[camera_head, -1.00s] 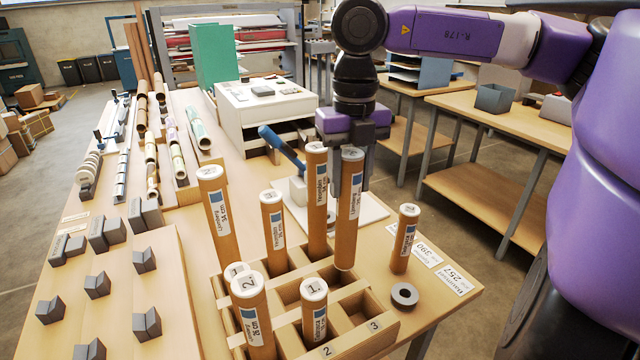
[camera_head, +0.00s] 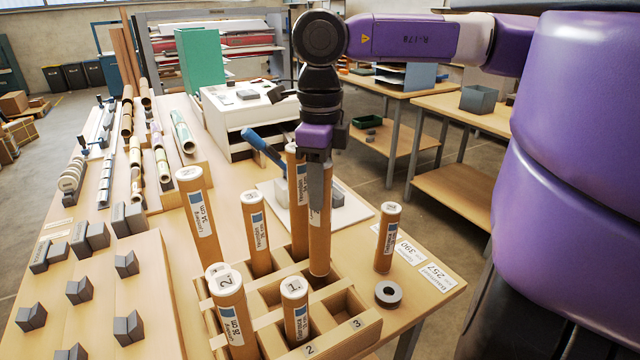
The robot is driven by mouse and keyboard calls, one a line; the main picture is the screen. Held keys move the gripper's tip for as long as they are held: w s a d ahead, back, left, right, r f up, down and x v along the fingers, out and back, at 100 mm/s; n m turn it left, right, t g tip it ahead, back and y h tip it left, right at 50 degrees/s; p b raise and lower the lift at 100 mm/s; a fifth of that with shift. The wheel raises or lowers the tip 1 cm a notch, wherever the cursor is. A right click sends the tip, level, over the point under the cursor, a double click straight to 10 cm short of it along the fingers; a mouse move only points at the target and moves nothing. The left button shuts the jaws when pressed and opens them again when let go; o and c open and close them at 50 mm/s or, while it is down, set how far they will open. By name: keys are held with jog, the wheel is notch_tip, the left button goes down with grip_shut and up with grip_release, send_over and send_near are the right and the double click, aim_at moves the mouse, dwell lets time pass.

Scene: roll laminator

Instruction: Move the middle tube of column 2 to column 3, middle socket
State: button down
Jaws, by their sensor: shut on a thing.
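My gripper (camera_head: 318,170) is shut on a brown cardboard tube (camera_head: 319,243) with a white label. The tube hangs nearly upright, and its lower end shows above the rack's right column. The gripper hides the tube's top. The wooden rack (camera_head: 352,333) has column numbers 2 and 3 on its front edge. In column 2, a tube with a white cap marked 1 (camera_head: 295,312) stands in front. A tall tube (camera_head: 298,215) stands at the back, just behind and left of the held one. The column 3 front socket (camera_head: 348,306) is empty. I cannot tell whether the held tube's end touches the rack.
Column 1 holds several tubes, including a front one marked 2 (camera_head: 231,312). A separate tube (camera_head: 388,240) and a grey ring (camera_head: 388,293) stand right of the rack. A blue-handled lever device (camera_head: 264,148) is behind. Grey blocks (camera_head: 127,327) sit on a board at left.

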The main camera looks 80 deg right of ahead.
aim_at(320, 224)
jog(key=shift+f+b, duration=1.85)
jog(key=shift+f, duration=1.95)
jog(key=shift+f+b, duration=0.5)
jog(key=shift+b, duration=0.1)
jog(key=c, duration=0.8)
grip_release()
jog(key=shift+r, duration=0.1)
notch_tip(320, 224, up, 8)
